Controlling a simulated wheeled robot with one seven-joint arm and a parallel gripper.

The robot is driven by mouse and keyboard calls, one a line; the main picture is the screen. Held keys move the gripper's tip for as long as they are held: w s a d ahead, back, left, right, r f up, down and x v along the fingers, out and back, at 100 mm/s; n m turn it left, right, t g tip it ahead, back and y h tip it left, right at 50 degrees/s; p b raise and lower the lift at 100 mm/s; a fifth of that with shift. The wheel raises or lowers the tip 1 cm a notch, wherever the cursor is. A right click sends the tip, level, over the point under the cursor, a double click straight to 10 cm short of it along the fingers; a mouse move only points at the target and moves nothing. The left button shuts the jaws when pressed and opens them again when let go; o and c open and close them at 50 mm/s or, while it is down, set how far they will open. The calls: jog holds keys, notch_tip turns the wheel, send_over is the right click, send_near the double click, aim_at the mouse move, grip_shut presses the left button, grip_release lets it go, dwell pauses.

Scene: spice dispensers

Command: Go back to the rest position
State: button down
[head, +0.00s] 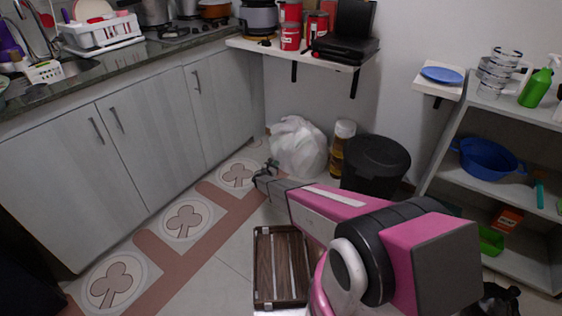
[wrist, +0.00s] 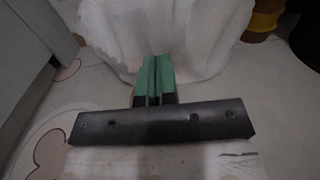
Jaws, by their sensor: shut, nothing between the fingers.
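My pink and black arm reaches from the lower right toward the middle of the head view. My gripper (head: 266,172) is at its far end, low over the floor in front of a white plastic bag. In the wrist view, the green fingertips of my gripper (wrist: 154,72) are together, with nothing between them. The white bag (head: 298,146) stands on the floor by the wall. It also fills the top of the wrist view (wrist: 190,25), behind the fingertips. I cannot tell whether the fingertips touch it.
Grey cabinets (head: 150,130) with a dark counter stand left. A black bin (head: 374,163) and a brown-yellow container (head: 342,148) stand right of the bag. A wooden slatted crate (head: 264,268) lies on the floor below my arm. A wall shelf (head: 300,52) holds red tins. A shelving unit (head: 450,110) stands right.

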jog(key=shift+v, duration=1.55)
jog(key=s+d+r+m+g, duration=1)
jog(key=s+d+r+m, duration=0.55)
jog(key=s+r, duration=0.45)
jog(key=s+r+m+g+y, duration=0.2)
jog(key=s+r+m+y, duration=0.3)
jog(key=s+r, duration=0.3)
jog(key=s+r+m+g+y, duration=0.2)
jog(key=s+r+m+y, duration=0.4)
jog(key=s, duration=1.1)
notch_tip(320, 180, up, 3)
jog(key=shift+s+a+r+m, duration=0.1)
jog(key=shift+s+a+m, duration=0.15)
jog(key=shift+m, duration=0.7)
